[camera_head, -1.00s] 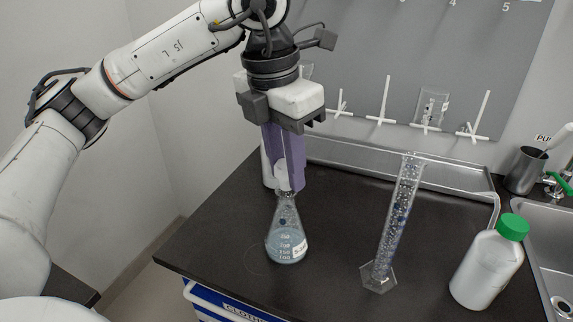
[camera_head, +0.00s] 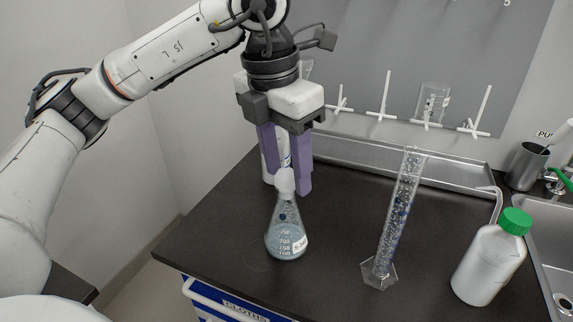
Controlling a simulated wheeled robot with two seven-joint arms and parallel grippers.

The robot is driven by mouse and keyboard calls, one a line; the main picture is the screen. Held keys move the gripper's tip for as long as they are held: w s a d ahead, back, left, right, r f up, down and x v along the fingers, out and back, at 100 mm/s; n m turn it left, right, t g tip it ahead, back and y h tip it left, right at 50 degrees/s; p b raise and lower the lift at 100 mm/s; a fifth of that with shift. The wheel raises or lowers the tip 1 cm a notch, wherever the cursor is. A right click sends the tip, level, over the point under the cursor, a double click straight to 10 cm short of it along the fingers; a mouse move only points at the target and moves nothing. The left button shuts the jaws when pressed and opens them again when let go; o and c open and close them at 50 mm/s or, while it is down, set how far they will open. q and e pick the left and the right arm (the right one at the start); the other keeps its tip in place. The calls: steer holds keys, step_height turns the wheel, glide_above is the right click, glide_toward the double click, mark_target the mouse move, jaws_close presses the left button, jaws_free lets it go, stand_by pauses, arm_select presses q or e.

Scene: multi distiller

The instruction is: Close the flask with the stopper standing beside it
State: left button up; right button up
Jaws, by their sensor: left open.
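The flask (camera_head: 286,236) is a clear conical flask with pale blue liquid. It stands upright on the dark bench below my left gripper. The white stopper (camera_head: 285,181) sits at the top of the flask's neck, in line with it; how deep it is seated I cannot tell. My left gripper (camera_head: 288,184) points down with its purple fingers apart, one on each side of the stopper and slightly behind it. My right gripper is not in view.
A tall glass cylinder (camera_head: 398,215) stands right of the flask. A white bottle with a green cap (camera_head: 489,265) is farther right, by the sink (camera_head: 553,255). A white container (camera_head: 268,160) stands behind the fingers. A drying rack (camera_head: 410,75) hangs behind.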

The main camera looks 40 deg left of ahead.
arm_select(q)
step_height(320, 180, up, 10)
steer(key=s+p, duration=0.1)
steer(key=p, duration=0.1)
steer(key=shift+s+a, duration=0.15)
steer(key=shift+s, duration=0.1)
steer(key=shift+r, duration=0.1)
stand_by(0.3)
